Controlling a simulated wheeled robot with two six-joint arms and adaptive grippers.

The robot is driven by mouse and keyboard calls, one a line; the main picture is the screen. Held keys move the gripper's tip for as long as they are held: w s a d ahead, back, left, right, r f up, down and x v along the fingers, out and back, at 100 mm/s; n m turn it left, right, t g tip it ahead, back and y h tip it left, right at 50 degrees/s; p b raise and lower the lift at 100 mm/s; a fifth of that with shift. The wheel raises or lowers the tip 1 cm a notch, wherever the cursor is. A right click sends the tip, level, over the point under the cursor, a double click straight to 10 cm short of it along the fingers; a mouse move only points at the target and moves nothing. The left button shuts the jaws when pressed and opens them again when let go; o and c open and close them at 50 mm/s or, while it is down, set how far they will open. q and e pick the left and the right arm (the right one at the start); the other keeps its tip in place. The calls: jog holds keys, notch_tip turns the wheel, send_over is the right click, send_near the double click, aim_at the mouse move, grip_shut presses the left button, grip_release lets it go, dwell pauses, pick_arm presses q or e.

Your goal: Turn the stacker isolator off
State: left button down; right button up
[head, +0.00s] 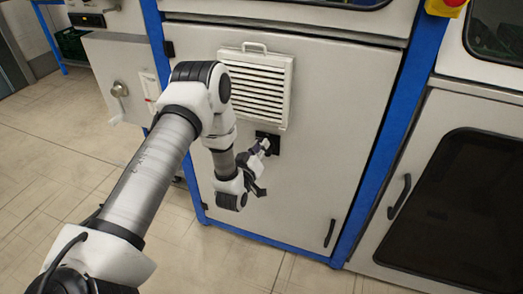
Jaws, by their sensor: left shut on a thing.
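A small black square plate (273,139), which looks like the stacker isolator, sits on the grey cabinet door just below the louvred vent. My left arm comes in from the left and reaches across to the door. My left gripper (264,149) is at this plate, with its fingertips shut on the isolator's handle. The handle is mostly hidden by the fingers, so I cannot tell which way it points. My right gripper is not in view.
The louvred vent (256,84) with a handle on top stands out just above the gripper. A door pull (330,232) is at lower right. A grey box with a silver knob (119,89) is at left. The tiled floor (60,165) is clear.

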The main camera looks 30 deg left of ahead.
pick_arm(q)
jog(key=shift+s+a+f+n+b, duration=0.15)
jog(key=shift+f+n+b, duration=0.2)
jog(key=shift+n+b, duration=1.45)
jog(key=shift+w+a+f+n+b, duration=0.1)
jog(key=shift+a+f+n+b, duration=0.15)
jog(key=shift+n+b, duration=1.55)
jog(key=shift+s+a+f+n+b, duration=0.1)
jog(key=shift+f+n+b, duration=0.6)
jog(key=shift+n, duration=1.9)
jog(key=shift+r+b, duration=0.35)
jog(key=c, duration=1.1)
grip_release()
jog(key=shift+o, duration=0.2)
jog(key=v, duration=1.2)
